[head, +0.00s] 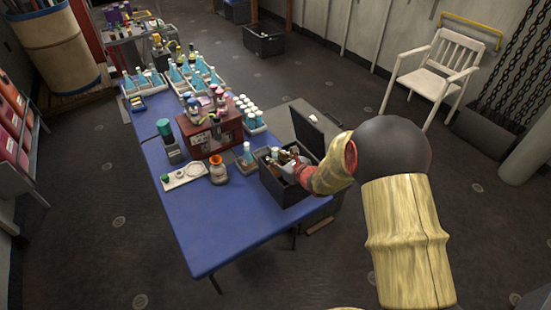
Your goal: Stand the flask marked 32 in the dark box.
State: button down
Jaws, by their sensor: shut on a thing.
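Several small bottles or flasks show inside, some with pale tops. My gripper (288,167) is at the box, reaching in from the right over its opening. It is shut on a flask, which is mostly hidden by the fingers and the box contents. The number 32 cannot be read on any flask at this size. I cannot tell whether the held flask touches the box floor.
A flask with teal liquid (246,158) and an orange-topped jar (218,171) stand left of the box. The table's near end (225,235) is clear.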

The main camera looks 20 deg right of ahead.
jog(key=shift+f+b, duration=0.3)
jog(key=c, duration=1.8)
grip_release()
jog(key=shift+o, duration=0.2)
